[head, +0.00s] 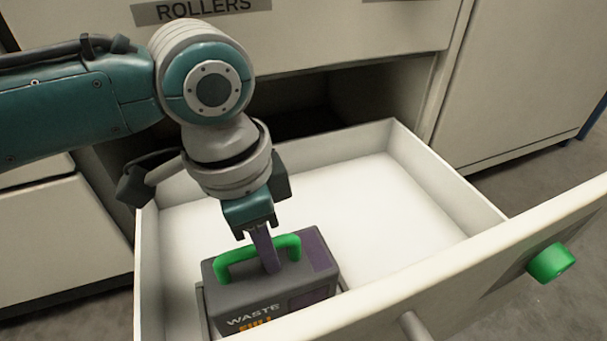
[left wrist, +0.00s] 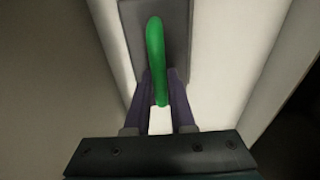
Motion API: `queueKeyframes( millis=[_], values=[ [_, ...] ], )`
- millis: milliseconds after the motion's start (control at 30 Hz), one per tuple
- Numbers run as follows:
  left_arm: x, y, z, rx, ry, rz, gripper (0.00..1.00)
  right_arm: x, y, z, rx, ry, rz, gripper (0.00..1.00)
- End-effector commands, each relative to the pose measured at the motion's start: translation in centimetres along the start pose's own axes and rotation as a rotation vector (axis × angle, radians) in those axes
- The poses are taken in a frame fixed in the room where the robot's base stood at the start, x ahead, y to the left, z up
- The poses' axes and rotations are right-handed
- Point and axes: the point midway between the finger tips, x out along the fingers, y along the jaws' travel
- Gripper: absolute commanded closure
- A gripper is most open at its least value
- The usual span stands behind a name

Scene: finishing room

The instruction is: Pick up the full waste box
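The waste box (head: 270,292) is a dark grey box with a purple patch, a green handle on top and the word WASTE with an orange word partly cut off below it. It stands upright in the near left part of an open white drawer (head: 420,190). My left gripper (head: 268,262) points down from above with its purple fingers at the green handle. In the left wrist view the fingers (left wrist: 160,100) lie close on both sides of the handle (left wrist: 156,50) and appear shut on it. The box's lower part is hidden by the drawer front. My right gripper is not in view.
The drawer front with a green knob (head: 551,263) crosses the near right. The rest of the drawer floor is bare. A cabinet face labelled ROLLERS (head: 200,8) stands above a dark opening behind. Another cabinet (head: 530,80) is at the right.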

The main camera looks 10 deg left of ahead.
Motion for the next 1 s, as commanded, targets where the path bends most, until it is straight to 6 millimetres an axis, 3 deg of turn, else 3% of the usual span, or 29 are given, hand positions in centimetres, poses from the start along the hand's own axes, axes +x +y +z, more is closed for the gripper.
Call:
queueKeyframes(
  millis=[200, 1000],
  values=[
    [0.02, 0.02, 0.02, 0.000, 0.000, 0.000, 1.00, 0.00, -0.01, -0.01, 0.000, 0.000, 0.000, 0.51],
    [0.04, 0.01, 0.04, 0.000, -0.001, 0.000, 1.00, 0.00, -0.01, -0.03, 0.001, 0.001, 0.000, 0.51]
  ],
)
